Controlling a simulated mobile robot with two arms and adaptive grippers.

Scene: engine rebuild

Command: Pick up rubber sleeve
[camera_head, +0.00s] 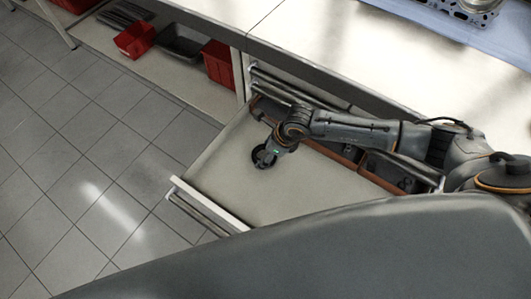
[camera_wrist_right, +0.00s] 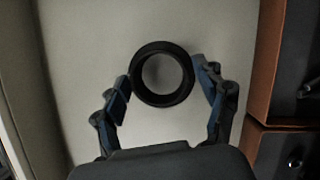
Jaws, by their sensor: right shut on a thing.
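The rubber sleeve (camera_wrist_right: 162,99) is a black ring lying in the open drawer. In the right wrist view it sits between the two blue-padded fingers of my right gripper (camera_wrist_right: 163,88), which touch it on both sides. The drawer floor shows through its hole. In the head view my right gripper (camera_head: 266,156) reaches down into the drawer (camera_head: 225,175), and the sleeve shows as a dark round shape beneath it. I cannot tell whether the sleeve is lifted off the drawer floor. My left gripper is not in view.
Orange-brown bins (camera_wrist_right: 271,65) line the drawer's back side, close to the right of my gripper. The workbench (camera_head: 330,50) overhangs behind, with metal engine parts (camera_head: 465,8) on it. Red bins (camera_head: 217,64) stand on a lower shelf. The drawer's front half is empty.

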